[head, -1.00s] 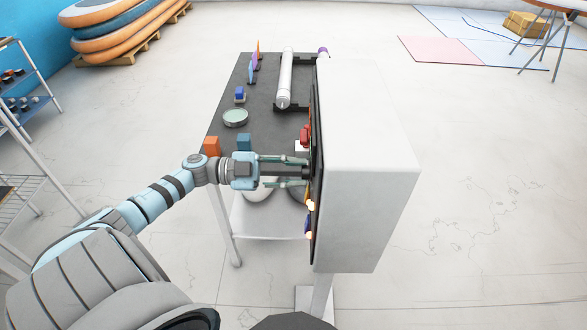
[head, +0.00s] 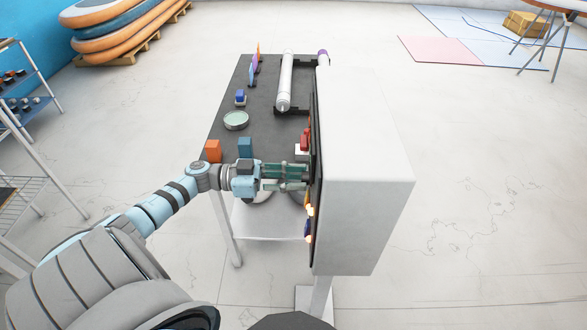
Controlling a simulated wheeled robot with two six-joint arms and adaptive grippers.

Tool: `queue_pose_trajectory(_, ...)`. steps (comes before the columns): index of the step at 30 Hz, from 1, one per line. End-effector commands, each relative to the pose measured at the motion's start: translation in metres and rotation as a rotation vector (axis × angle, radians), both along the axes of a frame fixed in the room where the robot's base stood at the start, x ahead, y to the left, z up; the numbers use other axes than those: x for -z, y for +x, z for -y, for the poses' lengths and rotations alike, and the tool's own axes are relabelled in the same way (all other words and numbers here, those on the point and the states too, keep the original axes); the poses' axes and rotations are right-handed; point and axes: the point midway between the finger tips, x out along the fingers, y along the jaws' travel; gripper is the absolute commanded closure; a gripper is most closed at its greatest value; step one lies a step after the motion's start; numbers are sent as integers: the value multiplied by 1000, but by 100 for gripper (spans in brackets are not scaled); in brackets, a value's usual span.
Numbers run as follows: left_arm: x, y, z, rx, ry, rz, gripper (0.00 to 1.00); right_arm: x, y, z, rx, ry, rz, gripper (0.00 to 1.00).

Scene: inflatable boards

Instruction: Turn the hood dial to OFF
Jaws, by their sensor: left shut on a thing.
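A large white box (head: 366,180) on a post stands at the centre, with its dark front panel (head: 317,160) facing left and seen almost edge-on. My left gripper (head: 306,177) reaches in from the left, level, with its fingertips at the panel. It is shut on the hood dial, which the fingers and the steep view angle hide almost fully. The dial's pointer and its OFF mark cannot be read. My right gripper is not in view.
A dark-topped table (head: 262,122) stands behind the arm, with an orange block (head: 213,151), a blue block (head: 245,147), a round green-topped dish (head: 236,121) and a white cylinder (head: 286,80). Lit lamps (head: 309,211) show low on the panel. A shelf rack (head: 22,110) is at left.

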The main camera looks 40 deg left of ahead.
Motion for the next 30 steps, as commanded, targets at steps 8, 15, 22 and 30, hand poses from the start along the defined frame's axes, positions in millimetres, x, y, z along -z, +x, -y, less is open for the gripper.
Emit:
queue_pose_trajectory(8,0,0,0,-1,-7,-8,100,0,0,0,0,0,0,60)
queue_pose_trajectory(15,0,0,0,-1,-7,-7,62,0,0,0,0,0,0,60)
queue_pose_trajectory(22,0,0,0,0,-6,-7,53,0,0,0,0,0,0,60)
queue_pose_trajectory(30,2,-11,-15,0,-4,-12,53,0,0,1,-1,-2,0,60)
